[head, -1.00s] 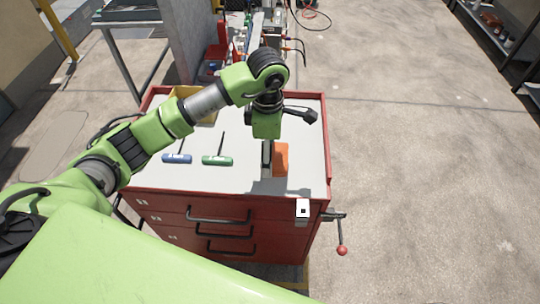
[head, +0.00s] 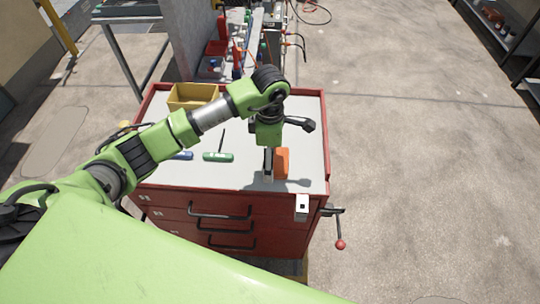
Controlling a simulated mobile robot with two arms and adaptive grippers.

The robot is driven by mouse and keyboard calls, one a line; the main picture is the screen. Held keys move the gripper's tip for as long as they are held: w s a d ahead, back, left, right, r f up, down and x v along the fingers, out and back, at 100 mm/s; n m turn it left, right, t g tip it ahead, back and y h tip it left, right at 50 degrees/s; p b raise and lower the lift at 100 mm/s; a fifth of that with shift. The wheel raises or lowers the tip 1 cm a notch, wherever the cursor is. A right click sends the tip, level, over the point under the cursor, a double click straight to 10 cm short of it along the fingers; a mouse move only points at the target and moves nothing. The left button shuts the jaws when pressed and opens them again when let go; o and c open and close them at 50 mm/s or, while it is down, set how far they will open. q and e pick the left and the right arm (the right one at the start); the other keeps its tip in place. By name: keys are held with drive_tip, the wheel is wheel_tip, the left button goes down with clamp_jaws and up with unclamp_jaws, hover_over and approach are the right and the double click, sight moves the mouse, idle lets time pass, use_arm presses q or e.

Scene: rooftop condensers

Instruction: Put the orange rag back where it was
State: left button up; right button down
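The orange rag (head: 283,163) is on the right part of the grey top of a red tool cabinet (head: 327,160), near its front edge. My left gripper (head: 270,166) points straight down at the rag. One grey finger shows just left of the orange, very close to it. The other finger is not clearly visible, so I cannot tell whether the gripper is closed on the rag or beside it. A shadow falls on the top just right of the rag. My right gripper is out of view.
A green T-handle tool (head: 218,157) and a partly hidden blue one (head: 182,155) lie on the left of the top. A yellow bin (head: 192,95) stands at the back left. A crank with a red knob (head: 340,244) sticks out at the right. The floor to the right is clear.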

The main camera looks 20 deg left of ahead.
use_arm(q)
drive_tip(key=shift+r, duration=0.35)
wheel_tip(320, 180, up, 12)
drive_tip(key=b, duration=0.3)
drive_tip(key=shift+f, duration=0.15)
drive_tip(key=shift+f, duration=0.1)
